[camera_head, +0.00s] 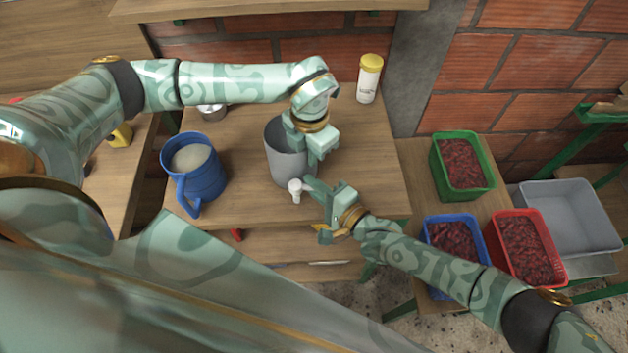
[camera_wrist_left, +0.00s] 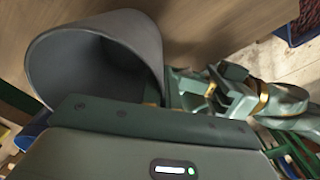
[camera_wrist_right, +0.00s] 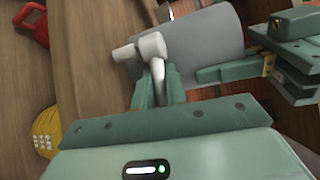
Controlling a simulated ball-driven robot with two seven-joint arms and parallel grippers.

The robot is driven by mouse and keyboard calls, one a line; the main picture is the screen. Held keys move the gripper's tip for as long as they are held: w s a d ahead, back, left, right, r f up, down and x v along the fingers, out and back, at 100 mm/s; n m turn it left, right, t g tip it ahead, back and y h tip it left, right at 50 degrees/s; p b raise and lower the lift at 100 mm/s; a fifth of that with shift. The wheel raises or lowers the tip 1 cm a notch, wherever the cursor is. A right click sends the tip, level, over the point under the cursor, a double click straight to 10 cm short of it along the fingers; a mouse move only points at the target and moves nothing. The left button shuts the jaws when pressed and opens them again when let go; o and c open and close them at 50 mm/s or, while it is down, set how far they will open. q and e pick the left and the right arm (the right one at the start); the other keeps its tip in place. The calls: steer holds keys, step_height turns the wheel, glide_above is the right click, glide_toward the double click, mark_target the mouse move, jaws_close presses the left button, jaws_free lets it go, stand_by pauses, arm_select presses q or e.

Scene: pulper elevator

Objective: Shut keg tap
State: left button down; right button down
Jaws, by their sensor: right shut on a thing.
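The keg (camera_head: 280,160) is a grey open-topped cylinder on the wooden table, also in the left wrist view (camera_wrist_left: 100,55) and right wrist view (camera_wrist_right: 205,45). Its white tap (camera_head: 296,187) sticks out low on the near side. In the right wrist view, the tap (camera_wrist_right: 150,46) has its pale handle between the fingers of my right gripper (camera_wrist_right: 158,88). In the head view, my right gripper (camera_head: 310,185) is shut on it. My left gripper (camera_head: 304,142) is at the keg's right side near the rim; its fingertips are partly hidden, so its hold is unclear.
A blue jug (camera_head: 197,178) with pale contents stands left of the keg. A white bottle with a yellow lid (camera_head: 369,78) stands at the back right. Green (camera_head: 490,175), blue (camera_head: 484,236) and red (camera_head: 552,262) crates of red fruit and a grey bin (camera_head: 590,205) are to the right.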

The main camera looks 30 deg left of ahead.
stand_by(0.4)
steer(key=c, duration=1.4)
jaws_free()
steer(key=v, duration=1.2)
